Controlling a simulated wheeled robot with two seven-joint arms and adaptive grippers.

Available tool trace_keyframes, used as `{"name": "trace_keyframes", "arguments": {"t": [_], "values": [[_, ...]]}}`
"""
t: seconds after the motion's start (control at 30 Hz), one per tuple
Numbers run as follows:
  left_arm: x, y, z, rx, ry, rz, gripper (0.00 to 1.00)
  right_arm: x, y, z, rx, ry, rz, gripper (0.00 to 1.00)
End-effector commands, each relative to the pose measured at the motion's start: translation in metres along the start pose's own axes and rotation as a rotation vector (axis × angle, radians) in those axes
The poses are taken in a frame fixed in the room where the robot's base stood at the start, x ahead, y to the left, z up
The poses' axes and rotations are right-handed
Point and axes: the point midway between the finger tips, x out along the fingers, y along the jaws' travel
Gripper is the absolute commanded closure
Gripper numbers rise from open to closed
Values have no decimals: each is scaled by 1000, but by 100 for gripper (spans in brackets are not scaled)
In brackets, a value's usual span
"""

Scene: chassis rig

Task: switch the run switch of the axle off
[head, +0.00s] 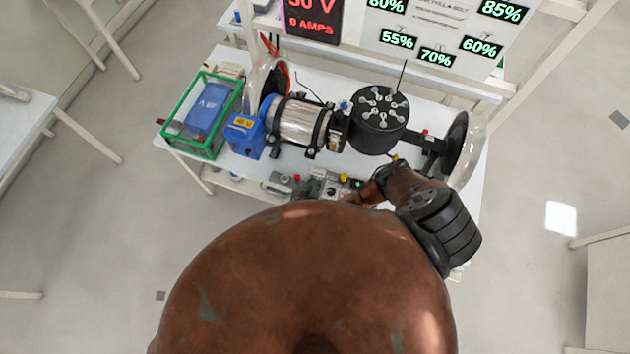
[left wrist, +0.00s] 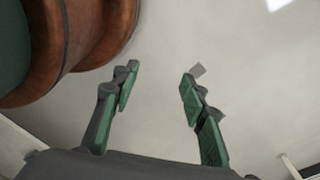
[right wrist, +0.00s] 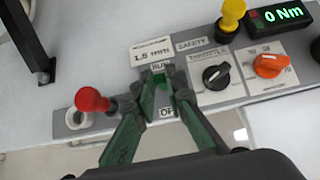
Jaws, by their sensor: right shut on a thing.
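The run switch (right wrist: 160,83) sits on the grey control panel (right wrist: 237,92) between a RUN label above and an OFF label below, in the right wrist view. My right gripper (right wrist: 157,92) has its green-padded fingers down on either side of the switch, closed on it. The fingers hide much of the switch, so I cannot tell its position. In the head view the panel (head: 280,183) lies at the table's front edge, largely hidden by my arm. My left gripper (left wrist: 155,95) is open and empty above bare floor.
On the panel, a red knob (right wrist: 92,99) is left of the switch; a black dial (right wrist: 216,74), orange dial (right wrist: 268,65) and yellow button (right wrist: 232,14) are right. Behind the panel stand the silver motor (head: 303,123) and black drum (head: 378,122). A green-framed box (head: 203,113) is at left.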

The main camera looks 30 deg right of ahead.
Motion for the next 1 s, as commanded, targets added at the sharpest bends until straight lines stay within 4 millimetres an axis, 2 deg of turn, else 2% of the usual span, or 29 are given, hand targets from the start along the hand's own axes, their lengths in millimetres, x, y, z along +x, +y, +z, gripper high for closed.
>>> {"name": "trace_keyframes", "arguments": {"t": [0.2, 0.5, 1.0], "values": [[15, 0, -6, 2, 8, 0, 60, -2, -1, -13, -1, -192, -3, 100], [37, 0, -18, 4, 26, -1, 60, -5, 0, -21, -1, -391, -2, 100], [48, 1, -8, 3, 14, 0, 60, -7, 0, -24, 0, -495, -1, 100]]}}
